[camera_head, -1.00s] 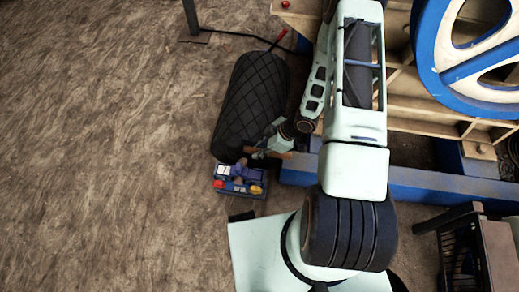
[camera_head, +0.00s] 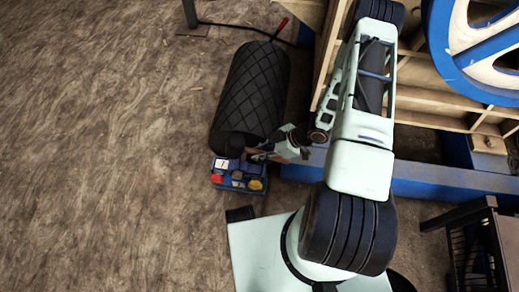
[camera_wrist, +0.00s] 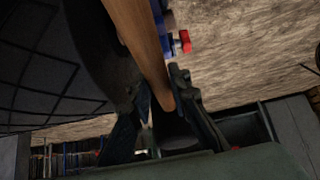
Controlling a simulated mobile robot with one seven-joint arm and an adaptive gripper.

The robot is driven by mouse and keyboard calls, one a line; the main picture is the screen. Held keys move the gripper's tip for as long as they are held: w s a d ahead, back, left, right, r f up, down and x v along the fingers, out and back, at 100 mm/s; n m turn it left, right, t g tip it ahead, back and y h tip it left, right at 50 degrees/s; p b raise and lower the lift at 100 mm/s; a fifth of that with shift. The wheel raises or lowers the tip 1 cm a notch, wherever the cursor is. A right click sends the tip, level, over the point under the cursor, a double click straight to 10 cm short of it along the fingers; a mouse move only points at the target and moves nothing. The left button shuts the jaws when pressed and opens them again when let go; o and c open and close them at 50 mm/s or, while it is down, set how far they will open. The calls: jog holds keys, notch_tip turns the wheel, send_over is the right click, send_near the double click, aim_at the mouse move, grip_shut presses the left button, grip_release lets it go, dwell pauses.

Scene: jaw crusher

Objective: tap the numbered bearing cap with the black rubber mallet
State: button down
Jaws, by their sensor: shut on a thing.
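My gripper (camera_head: 266,154) is shut on the brown wooden handle of the mallet, which also shows in the wrist view (camera_wrist: 142,38). The mallet's black head (camera_head: 234,145) is at the left end of the handle, over the near end of a dark quilted bundle, and blends with it. In the wrist view the handle runs down between my fingers (camera_wrist: 160,108), and a dark rounded mass at upper left looks like the head.
A blue box with red and yellow knobs (camera_head: 239,177) stands just below the gripper. The dark quilted bundle (camera_head: 252,90) lies beyond it. The crusher's blue-rimmed wheel (camera_head: 440,50) and beige ribbed frame (camera_head: 415,112) fill the right. The brown floor (camera_head: 100,150) at left is clear.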

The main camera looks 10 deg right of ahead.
notch_tip(320, 180, up, 2)
jog(key=h+p, duration=0.1)
jog(key=p, duration=0.3)
jog(key=shift+r+g+h, duration=0.2)
jog(key=shift+g+h, duration=0.1)
jog(key=shift+h, duration=0.1)
jog(key=shift+f, duration=0.1)
notch_tip(320, 180, up, 9)
jog(key=h+p, duration=0.1)
jog(key=p, duration=0.2)
jog(key=shift+a+r+p, duration=0.15)
jog(key=shift+r+p, duration=0.05)
jog(key=shift+p, duration=0.2)
jog(key=shift+w, duration=0.1)
